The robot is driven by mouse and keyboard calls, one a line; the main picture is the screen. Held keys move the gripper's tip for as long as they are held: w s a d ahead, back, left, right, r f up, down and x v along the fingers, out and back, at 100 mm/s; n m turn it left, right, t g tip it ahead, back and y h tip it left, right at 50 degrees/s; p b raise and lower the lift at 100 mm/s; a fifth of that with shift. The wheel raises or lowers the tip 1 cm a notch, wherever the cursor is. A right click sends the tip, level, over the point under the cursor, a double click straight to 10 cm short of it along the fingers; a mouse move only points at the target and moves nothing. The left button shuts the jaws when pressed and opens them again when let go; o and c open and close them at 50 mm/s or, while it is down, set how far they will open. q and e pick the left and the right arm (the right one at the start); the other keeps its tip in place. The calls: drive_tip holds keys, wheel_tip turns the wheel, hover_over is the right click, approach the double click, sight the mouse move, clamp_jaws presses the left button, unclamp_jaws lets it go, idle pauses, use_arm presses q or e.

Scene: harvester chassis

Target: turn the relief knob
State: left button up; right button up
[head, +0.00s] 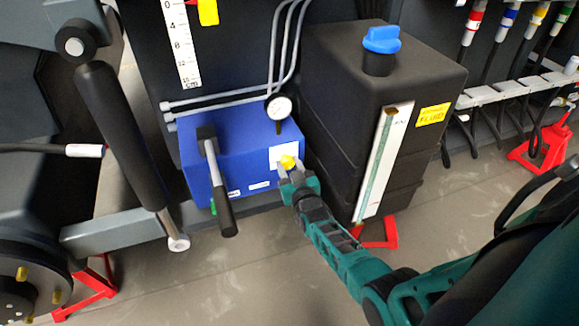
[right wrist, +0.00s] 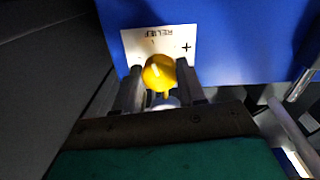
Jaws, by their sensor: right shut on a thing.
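The yellow relief knob (head: 288,162) sits on a white plate (head: 277,158) on the front of the blue valve block (head: 247,139). In the right wrist view the knob (right wrist: 160,72) shows between my two fingers, with a pale pointer mark on its face. The plate (right wrist: 128,43) there reads RELIEF, with a plus sign. My right gripper (head: 287,174) is at the knob, its fingers (right wrist: 161,90) on either side of it and shut on it. The finger contact itself is partly hidden. My left gripper is not in view.
A black lever (head: 220,190) hangs from the block, left of the knob. A pressure gauge (head: 279,107) stands above the knob. A black fluid tank (head: 340,75) with a blue cap (head: 381,40) stands close on the right. A black cylinder (head: 118,135) is at left.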

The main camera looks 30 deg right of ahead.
idle(0.5)
drive_tip(key=o, duration=1.1)
drive_tip(key=shift+c, duration=0.2)
drive_tip(key=p+v, duration=0.4)
drive_tip(key=v, duration=0.9)
drive_tip(key=shift+w+r, duration=0.1)
